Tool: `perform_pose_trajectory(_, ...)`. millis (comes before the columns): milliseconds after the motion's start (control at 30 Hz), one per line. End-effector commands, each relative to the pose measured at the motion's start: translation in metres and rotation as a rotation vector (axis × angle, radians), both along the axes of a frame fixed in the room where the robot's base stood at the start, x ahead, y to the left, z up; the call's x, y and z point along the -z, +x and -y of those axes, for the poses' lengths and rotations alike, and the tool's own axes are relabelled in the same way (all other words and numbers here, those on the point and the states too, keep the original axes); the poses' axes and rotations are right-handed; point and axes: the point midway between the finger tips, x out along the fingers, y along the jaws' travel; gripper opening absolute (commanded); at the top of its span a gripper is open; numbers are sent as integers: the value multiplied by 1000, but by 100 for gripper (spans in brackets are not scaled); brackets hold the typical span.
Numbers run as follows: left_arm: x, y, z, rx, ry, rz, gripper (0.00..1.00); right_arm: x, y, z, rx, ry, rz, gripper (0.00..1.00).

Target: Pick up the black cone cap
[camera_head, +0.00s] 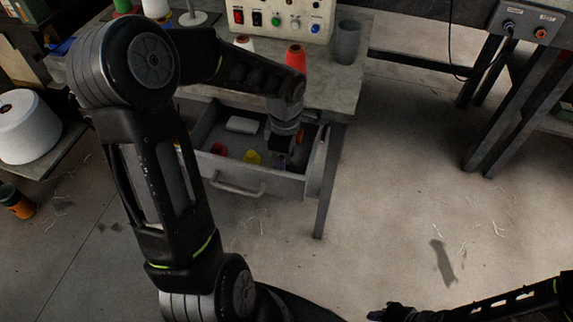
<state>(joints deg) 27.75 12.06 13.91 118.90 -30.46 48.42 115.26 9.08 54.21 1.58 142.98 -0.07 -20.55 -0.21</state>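An open drawer (238,188) under the workbench holds several small items. Among them I see a red piece (218,149), a yellow piece (252,157) and a white block (242,125). My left gripper (281,158) points down into the right part of the drawer. Its fingers are dark and small here, and I cannot tell whether they are open or hold anything. I cannot make out the black cone cap; it may be hidden by the gripper or lost in the dark drawer. My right gripper (382,313) is low at the bottom edge, over the floor, its fingers unclear.
On the workbench (335,85) stand a red cone (295,57), a grey cup (347,42) and a control box (280,18). A large white spool (27,127) is at the left. A second table (500,70) stands upper right. The floor between is mostly clear.

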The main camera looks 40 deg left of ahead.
Motion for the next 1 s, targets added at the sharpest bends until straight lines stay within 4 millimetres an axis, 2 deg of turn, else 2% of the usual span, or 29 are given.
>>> perform_pose_trajectory(167,0,0,0,0,0,0,65,0,0,0,0,0,0,29)
perform_pose_trajectory(900,0,0,0,0,0,0,5,0,0,0,0,0,0,29)
perform_pose_trajectory(1000,0,0,0,0,0,0,3,0,0,0,0,0,0,29)
